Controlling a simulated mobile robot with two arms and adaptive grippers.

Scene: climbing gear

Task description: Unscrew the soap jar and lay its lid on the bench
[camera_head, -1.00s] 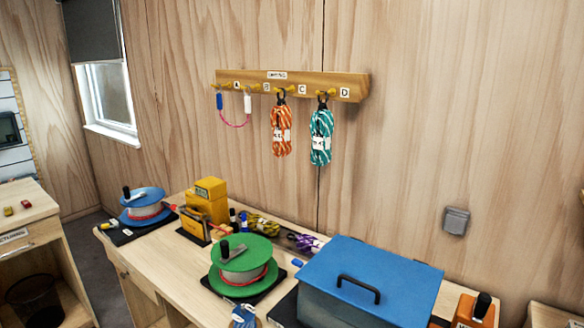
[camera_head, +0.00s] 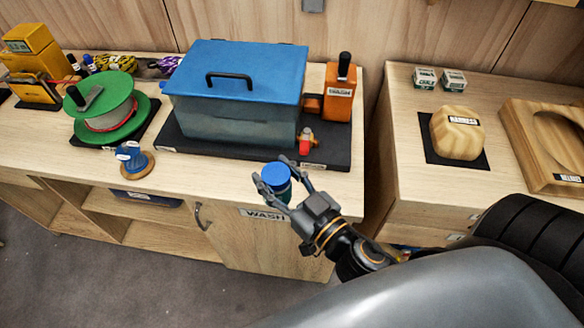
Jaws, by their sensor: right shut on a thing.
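The soap jar (camera_head: 282,194) is a small dark teal jar at the front edge of the bench (camera_head: 215,178), above the "WASH" label. Its round blue lid (camera_head: 275,173) is on top of it, and the jar looks upright. My right gripper (camera_head: 275,172) comes in from the lower right, with one finger on each side of the jar near the lid. It is shut on the jar; I cannot tell whether the fingers press on the lid or the body below. The fingers hide part of the jar's side. My left gripper is not in view.
Behind the jar, a blue-lidded tank (camera_head: 238,75) stands on a dark mat with an orange box (camera_head: 339,95) and a small red-and-yellow item (camera_head: 306,138). A green reel (camera_head: 102,105) and blue item (camera_head: 132,158) are left. Bare bench lies between the blue item and jar.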

